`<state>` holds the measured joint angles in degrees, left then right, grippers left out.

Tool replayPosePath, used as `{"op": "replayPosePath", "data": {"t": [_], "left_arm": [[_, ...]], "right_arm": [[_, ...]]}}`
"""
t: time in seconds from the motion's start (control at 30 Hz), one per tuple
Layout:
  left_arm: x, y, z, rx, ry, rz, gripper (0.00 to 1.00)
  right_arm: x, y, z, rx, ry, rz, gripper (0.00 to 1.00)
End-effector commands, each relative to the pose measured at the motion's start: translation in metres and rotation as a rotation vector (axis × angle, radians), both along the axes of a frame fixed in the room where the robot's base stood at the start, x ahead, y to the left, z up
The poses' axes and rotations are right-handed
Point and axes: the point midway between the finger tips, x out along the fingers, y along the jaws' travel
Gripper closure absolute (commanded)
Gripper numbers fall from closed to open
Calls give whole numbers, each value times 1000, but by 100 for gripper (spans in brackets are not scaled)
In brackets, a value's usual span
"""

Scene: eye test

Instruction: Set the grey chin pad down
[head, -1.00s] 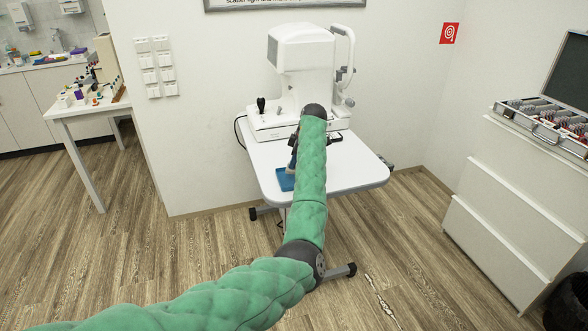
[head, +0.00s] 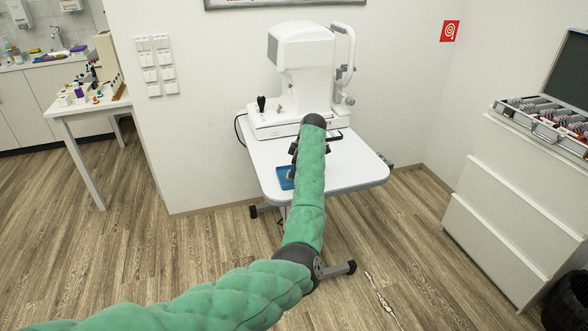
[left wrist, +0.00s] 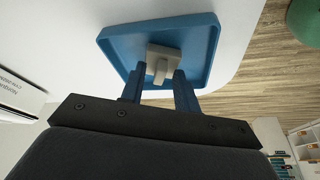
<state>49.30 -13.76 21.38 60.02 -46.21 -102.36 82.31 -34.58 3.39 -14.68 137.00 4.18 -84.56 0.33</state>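The grey chin pad (left wrist: 162,61) lies in the shallow blue tray (left wrist: 210,57) in the left wrist view. My left gripper (left wrist: 160,78) has its two blue fingers spread apart, one on each side of the pad's near part. A narrow gap seems to show beside it, so the fingers look open around it. In the head view, the blue tray (head: 284,183) sits near the front left of the white table (head: 345,178). My left arm covers part of the tray there and hides most of the gripper. My right gripper is not in view.
A white eye-testing instrument (head: 302,75) stands at the back of the table. A white cabinet (head: 510,215) with an open lens case (head: 550,125) stands at the right. A side table (head: 85,105) with small items is at the left.

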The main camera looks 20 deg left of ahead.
Motion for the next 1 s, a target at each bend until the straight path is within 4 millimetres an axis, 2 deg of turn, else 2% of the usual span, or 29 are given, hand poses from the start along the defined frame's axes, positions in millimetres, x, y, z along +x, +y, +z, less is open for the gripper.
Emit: {"op": "replayPosePath", "data": {"t": [0.17,0.27,0.6,0.73,1.0], "left_arm": [[0,-2,7,0,-1,1,68],[2,-6,19,0,-3,0,68],[5,-28,80,0,-3,0,68],[6,-34,98,0,-1,1,68],[6,-40,115,0,1,0,68]], "right_arm": [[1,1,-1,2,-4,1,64],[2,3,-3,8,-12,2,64],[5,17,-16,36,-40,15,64],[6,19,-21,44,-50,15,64],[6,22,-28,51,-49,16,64]]}}
